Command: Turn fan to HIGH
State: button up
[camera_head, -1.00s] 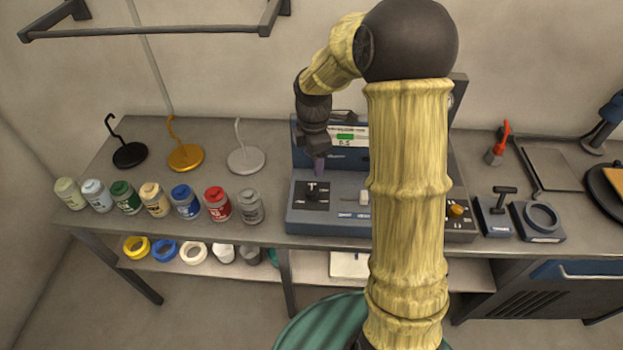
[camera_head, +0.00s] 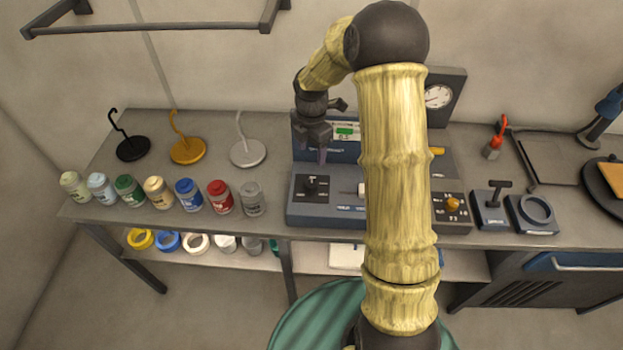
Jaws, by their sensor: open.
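A blue-grey control unit (camera_head: 330,216) stands on the bench, partly hidden behind my arm. On its left is a dark panel with a black knob (camera_head: 311,184). A white slider or lever (camera_head: 361,189) shows beside my arm. A green display (camera_head: 345,131) is on its upright back. Which control is the fan's is too small to read. My gripper (camera_head: 319,155) points down above the unit, just behind the black knob and apart from it. Its jaws are open and empty.
Several paint jars (camera_head: 187,196) line the bench's left front, with three hook stands (camera_head: 248,152) behind. A dial gauge (camera_head: 438,97) stands behind my arm. A T-handled block (camera_head: 491,207) and a ring block (camera_head: 534,214) sit to the right. A wall rail (camera_head: 150,30) hangs upper left.

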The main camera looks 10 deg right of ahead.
aim_at(312, 184)
notch_tip(312, 184, down, 14)
jog(key=p, duration=0.3)
jog(key=shift+r+p, duration=0.15)
jog(key=shift+p, duration=0.25)
jog(key=shift+c, duration=0.2)
jog(key=c, duration=1)
